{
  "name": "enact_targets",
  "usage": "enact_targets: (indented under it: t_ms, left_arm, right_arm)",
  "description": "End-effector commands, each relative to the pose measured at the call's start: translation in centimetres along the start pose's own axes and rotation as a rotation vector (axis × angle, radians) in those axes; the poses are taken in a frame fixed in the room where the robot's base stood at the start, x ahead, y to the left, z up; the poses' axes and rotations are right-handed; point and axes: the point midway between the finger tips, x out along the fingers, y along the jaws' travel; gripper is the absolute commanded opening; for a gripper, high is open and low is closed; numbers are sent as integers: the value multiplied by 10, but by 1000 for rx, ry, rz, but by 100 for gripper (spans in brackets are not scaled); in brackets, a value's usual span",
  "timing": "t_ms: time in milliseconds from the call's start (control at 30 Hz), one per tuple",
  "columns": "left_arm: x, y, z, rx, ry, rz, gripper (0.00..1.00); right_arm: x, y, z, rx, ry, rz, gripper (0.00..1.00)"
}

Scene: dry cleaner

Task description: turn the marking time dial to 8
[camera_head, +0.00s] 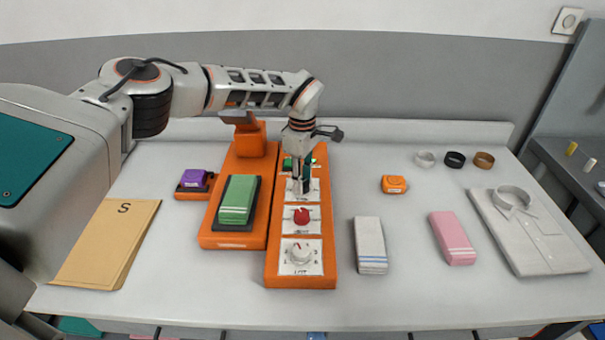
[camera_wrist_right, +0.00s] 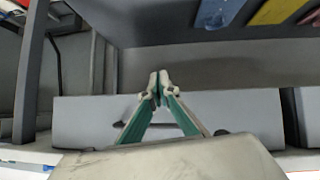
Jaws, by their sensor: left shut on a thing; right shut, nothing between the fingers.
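An orange control panel (camera_head: 327,275) stands on the table, with a column of dials on white plates. My left gripper (camera_head: 300,188) points down and is shut on the top dial, which its fingers mostly hide. The number this dial points to cannot be read. Below it are a red dial (camera_head: 302,216) and a white dial (camera_head: 300,254), both untouched. I cannot read which label is the marking time. My right gripper (camera_wrist_right: 158,88) shows only in the right wrist view, shut and empty, with its green-sided fingers together.
An orange press-like device (camera_head: 230,241) with a green folded cloth (camera_head: 238,199) stands just left of the panel. An envelope (camera_head: 108,243) lies farther left. A white cloth (camera_head: 370,245), a pink cloth (camera_head: 452,238), an orange box (camera_head: 394,184) and a folded shirt (camera_head: 528,233) lie right.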

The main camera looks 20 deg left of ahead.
Motion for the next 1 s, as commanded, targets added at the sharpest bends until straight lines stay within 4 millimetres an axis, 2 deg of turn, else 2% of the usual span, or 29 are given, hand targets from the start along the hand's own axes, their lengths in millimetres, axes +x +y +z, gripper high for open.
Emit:
enact_targets:
  t_ms: [600, 1000]
  left_arm:
    - [1, 0, 1, 569, -1, -1, 6]
    - [1, 0, 1, 797, 0, -1, 6]
  right_arm:
    - [-1, -4, -2, 17, 0, 1, 0]
    - [-2, -3, -1, 9, 0, -2, 0]
